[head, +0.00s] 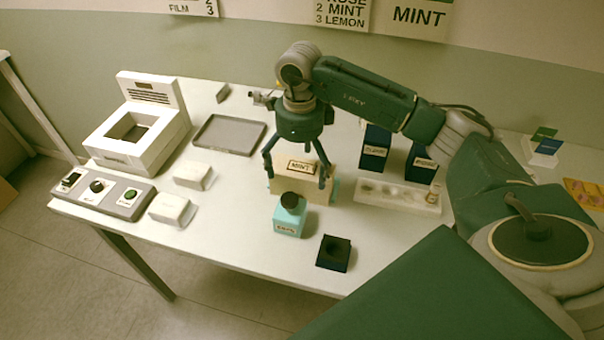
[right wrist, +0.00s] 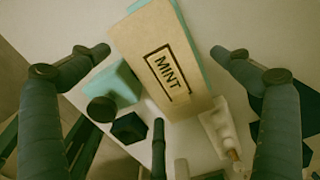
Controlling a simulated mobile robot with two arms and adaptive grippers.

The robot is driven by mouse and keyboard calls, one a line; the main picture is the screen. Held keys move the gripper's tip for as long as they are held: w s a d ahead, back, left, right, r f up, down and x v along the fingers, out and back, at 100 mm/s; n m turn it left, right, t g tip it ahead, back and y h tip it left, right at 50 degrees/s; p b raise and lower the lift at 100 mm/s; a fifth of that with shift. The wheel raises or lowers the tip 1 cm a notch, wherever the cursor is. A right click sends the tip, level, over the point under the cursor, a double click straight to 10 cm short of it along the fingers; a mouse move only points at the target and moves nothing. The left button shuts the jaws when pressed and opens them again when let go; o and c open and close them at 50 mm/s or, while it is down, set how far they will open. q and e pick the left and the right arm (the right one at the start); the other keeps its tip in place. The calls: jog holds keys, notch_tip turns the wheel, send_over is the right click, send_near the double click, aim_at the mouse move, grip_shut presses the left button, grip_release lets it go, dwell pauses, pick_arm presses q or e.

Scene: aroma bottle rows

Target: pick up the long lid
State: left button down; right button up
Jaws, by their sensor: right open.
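A long beige piece with a MINT label (head: 310,194), which looks like the long lid, is on the white table near its middle. A teal part shows along its edge. It also shows large between my fingers in the right wrist view (right wrist: 150,45). My right gripper (head: 297,176) is open over it, pointing down, with one finger to each side. I cannot tell whether a finger touches it. The underside of the lid is hidden. My left gripper is not in view.
A teal bottle with a black cap (head: 289,216) and a black block with a hole (head: 333,253) stand just in front. A white rack (head: 398,196) and dark blue boxes (head: 375,148) are to the right. A grey tray (head: 229,134) and a white machine (head: 137,133) are left.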

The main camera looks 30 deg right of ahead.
jog(key=f+p, duration=0.1)
jog(key=f, duration=0.2)
jog(key=shift+s+f, duration=0.2)
jog(key=shift+w+f, duration=0.1)
jog(key=shift+f, duration=0.15)
jog(key=shift+r, duration=0.1)
jog(key=c, duration=1.3)
jog(key=shift+o, duration=0.2)
